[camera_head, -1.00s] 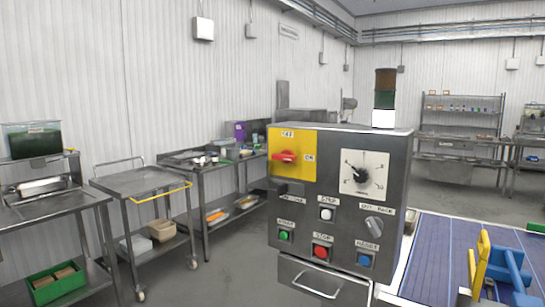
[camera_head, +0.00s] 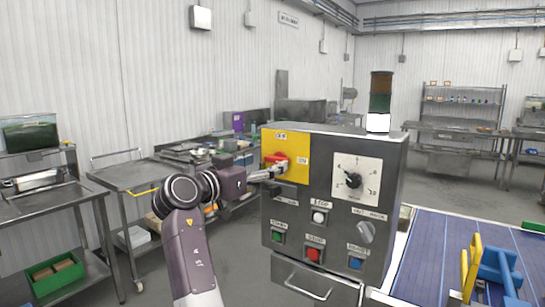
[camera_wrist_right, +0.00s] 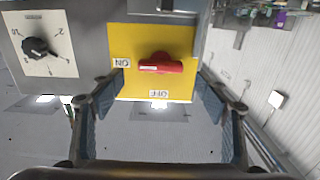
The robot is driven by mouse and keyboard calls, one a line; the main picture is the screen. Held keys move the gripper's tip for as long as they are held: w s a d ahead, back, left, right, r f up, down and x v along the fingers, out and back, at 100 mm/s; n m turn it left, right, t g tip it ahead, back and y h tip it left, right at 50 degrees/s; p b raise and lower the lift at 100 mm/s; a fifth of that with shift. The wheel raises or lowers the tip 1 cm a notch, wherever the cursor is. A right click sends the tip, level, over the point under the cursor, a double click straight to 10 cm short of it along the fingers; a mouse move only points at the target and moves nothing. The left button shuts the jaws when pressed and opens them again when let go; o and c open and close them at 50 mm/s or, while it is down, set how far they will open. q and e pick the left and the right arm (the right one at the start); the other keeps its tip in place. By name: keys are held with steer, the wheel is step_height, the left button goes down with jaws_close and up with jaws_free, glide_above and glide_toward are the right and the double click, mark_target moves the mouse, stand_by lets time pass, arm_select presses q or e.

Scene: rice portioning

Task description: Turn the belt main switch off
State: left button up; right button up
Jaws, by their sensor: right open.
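The belt main switch is a red rotary handle (camera_head: 275,158) on a yellow plate (camera_head: 297,148) at the upper left of the grey control box. The handle also shows in the right wrist view (camera_wrist_right: 160,64), lying level, with the ON label (camera_wrist_right: 121,63) beside its end and the OFF label (camera_wrist_right: 159,93) apart from it. My right gripper (camera_head: 272,171) is at the front of the switch. In the right wrist view its open fingers (camera_wrist_right: 161,84) stand apart on either side of the handle, with nothing between them. My left gripper is not in view.
The control box (camera_head: 320,265) also carries a black dial (camera_head: 353,180), a grey knob (camera_head: 365,232) and several push buttons just below and right of the switch. The blue conveyor belt (camera_head: 440,250) lies to the right. A steel cart (camera_head: 130,175) stands on the left.

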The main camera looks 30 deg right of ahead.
mark_target(274, 160)
steer(key=shift+p+x, duration=0.65)
steer(key=shift+x, duration=1.7)
steer(key=shift+c, duration=0.4)
steer(key=c, duration=1.1)
